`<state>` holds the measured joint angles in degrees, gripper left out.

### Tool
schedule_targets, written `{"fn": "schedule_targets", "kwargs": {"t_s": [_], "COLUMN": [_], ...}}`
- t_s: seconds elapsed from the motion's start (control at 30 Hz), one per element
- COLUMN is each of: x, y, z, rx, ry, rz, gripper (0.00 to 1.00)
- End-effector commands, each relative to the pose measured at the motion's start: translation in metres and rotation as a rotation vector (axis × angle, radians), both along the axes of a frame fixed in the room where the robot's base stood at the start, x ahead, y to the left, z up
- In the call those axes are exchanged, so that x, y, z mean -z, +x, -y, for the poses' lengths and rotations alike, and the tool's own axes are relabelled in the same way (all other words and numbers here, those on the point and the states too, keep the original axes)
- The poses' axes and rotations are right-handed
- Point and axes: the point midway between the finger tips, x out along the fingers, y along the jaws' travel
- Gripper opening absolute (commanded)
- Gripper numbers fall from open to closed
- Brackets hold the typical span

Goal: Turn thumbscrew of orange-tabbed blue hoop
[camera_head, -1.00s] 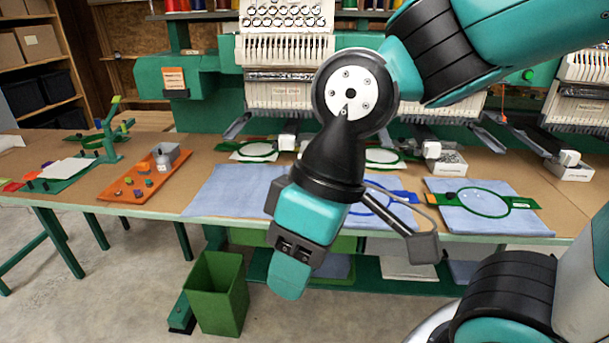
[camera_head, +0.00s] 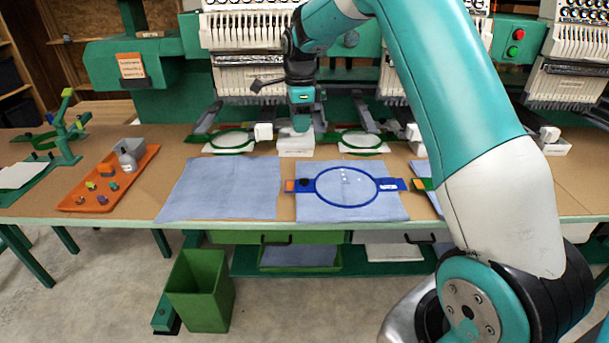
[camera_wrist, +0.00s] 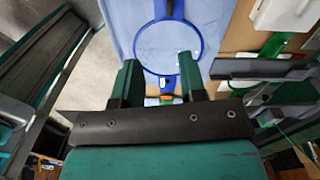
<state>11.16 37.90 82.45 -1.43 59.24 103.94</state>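The blue hoop (camera_head: 378,185) lies flat on a folded light blue cloth (camera_head: 310,208) near the table's front edge. Its orange tab (camera_head: 290,186) is at its left end, with a dark thumbscrew (camera_head: 305,185) beside the tab. My gripper (camera_head: 302,118) is in the air, beyond and to the left of the hoop in the head view, apart from it. In the wrist view the two green fingers (camera_wrist: 160,75) are spread and empty.
A bare folded cloth (camera_head: 220,188) lies left of the hoop. An orange tray (camera_head: 95,195) with small parts stands farther left. Embroidery heads (camera_head: 246,80) and green hoops (camera_head: 231,148) line the back. A green-and-orange-tabbed piece (camera_head: 424,184) is partly behind my arm.

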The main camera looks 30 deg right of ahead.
Motion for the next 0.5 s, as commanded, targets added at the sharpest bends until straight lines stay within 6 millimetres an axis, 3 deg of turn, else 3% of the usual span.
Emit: {"fn": "schedule_targets", "kwargs": {"t_s": [0.13,0.27,0.5], "x": [0.013,0.027,0.078], "y": [0.009,0.009,0.008], "z": [0.021,0.022,0.021], "rx": [0.149,0.163,0.159], "ry": [-0.009,-0.010,-0.010], "rz": [-0.012,-0.015,-0.018], "gripper": [0.38,0.38,0.38]}}
